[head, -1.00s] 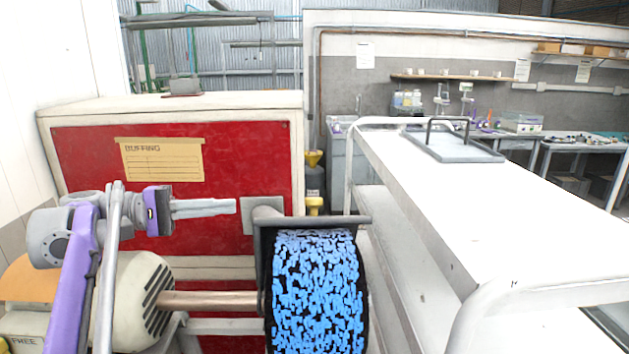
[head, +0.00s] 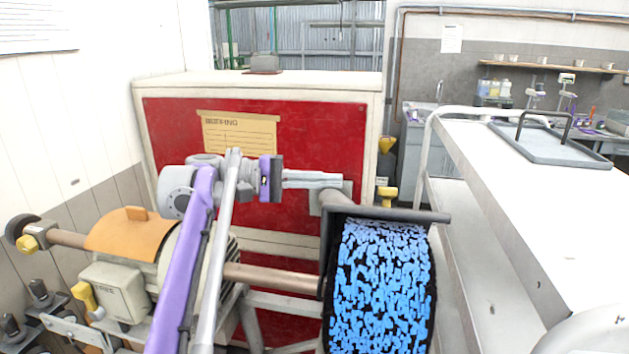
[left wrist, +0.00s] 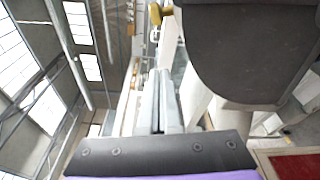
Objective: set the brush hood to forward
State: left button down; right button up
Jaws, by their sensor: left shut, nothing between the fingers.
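The blue and black buffing brush (head: 385,290) is at the lower middle of the head view. Its dark hood (head: 400,214) sits around the brush top, with a bar running across to the right and a side plate on the left. In the left wrist view the hood's dark plate (left wrist: 255,50) fills the upper right. My left gripper (head: 340,181) is shut and empty, pointing right, just above the hood's left end in the picture. Its closed fingers show in the left wrist view (left wrist: 160,100). I cannot tell whether they touch the hood. My right gripper is out of view.
A red-fronted cabinet (head: 330,130) with a buffing label stands behind the brush. The motor (head: 150,245) and shaft (head: 275,277) are to the left. A white shelved cart (head: 530,200) carrying a grey tray (head: 555,146) stands close on the right.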

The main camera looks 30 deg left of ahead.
pick_arm(q)
jog(key=x, duration=0.5)
jog(key=shift+d, duration=0.4)
jog(key=shift+s+d+r, duration=0.2)
jog(key=shift+s+d, duration=0.35)
jog(key=shift+s, duration=0.1)
jog(key=shift+s+d+r, duration=0.15)
jog(key=shift+s+d, duration=0.4)
jog(key=shift+s, duration=0.1)
